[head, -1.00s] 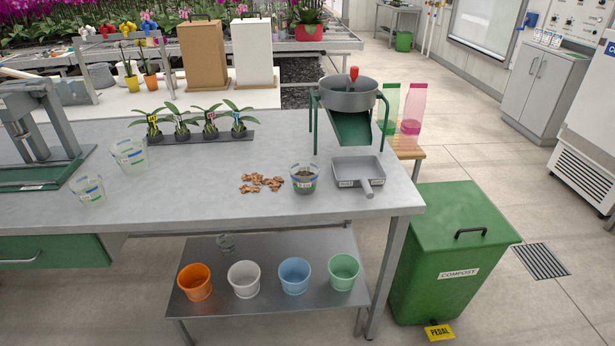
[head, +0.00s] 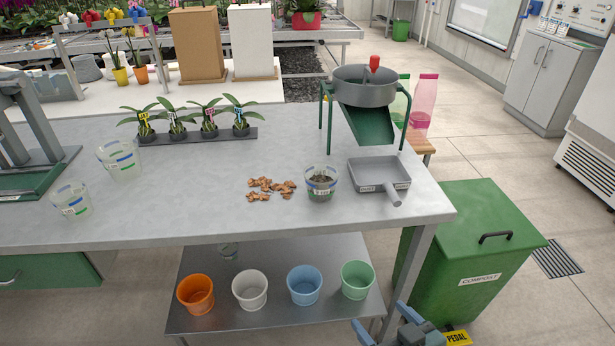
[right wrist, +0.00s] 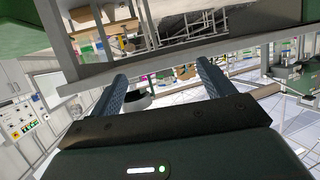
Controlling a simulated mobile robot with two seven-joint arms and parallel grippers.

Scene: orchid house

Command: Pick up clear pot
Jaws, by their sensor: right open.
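Two empty clear pots stand on the left of the grey bench: one nearer the front (head: 72,199) and one farther back (head: 120,160). A third clear pot (head: 321,190) holding dark material stands right of the bark pieces. My right gripper (head: 383,325) is open at the bottom edge of the head view, low in front of the shelf's right end. Its two spread fingers (right wrist: 162,75) show in the right wrist view with no pot between them. My left gripper is out of view.
Coloured pots, including an orange one (head: 195,294), line the lower shelf (head: 270,252). A sieve stand (head: 365,90) and a grey scoop pan (head: 378,172) occupy the bench's right end. A green compost bin (head: 470,240) stands right of the bench. The bench's front middle is clear.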

